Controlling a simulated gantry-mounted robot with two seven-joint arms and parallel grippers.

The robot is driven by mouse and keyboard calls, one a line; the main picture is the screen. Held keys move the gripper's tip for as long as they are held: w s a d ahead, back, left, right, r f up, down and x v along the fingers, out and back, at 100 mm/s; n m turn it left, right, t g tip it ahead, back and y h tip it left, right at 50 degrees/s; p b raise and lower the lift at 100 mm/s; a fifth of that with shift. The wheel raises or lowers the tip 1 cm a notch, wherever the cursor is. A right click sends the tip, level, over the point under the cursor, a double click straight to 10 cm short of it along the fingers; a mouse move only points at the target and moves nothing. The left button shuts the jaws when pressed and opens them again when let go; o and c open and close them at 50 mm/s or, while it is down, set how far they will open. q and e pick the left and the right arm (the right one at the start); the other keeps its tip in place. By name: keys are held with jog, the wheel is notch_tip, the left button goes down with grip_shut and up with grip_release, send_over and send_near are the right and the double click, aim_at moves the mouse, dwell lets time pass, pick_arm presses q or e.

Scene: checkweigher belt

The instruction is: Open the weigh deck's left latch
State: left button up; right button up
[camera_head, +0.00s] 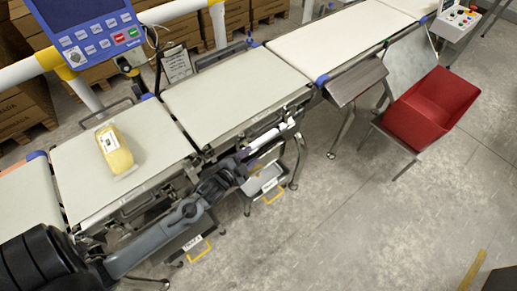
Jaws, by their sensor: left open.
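The weigh deck (235,92) is a pale belt section in the middle of the conveyor line, with a dark metal frame along its front side. My left arm comes in from the lower left, and my left gripper (242,166) is open at the front side of the deck, just below its edge. The fingertips are small and overlap dark frame parts, so I cannot tell whether they touch anything. The left latch cannot be made out clearly; the arm and gripper cover part of the frame there. My right gripper is not in view.
A yellow pack (115,150) lies on the infeed belt (75,165) at left. A blue control panel (88,30) stands above it. Yellow-handled parts (197,250) hang below the line. A red bin (430,108) stands at right. The floor in front is clear.

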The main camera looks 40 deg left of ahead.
aim_at(258, 148)
pick_arm(q)
jog(key=b+x, duration=0.1)
jog(key=x, duration=0.5)
jog(key=shift+w, duration=0.25)
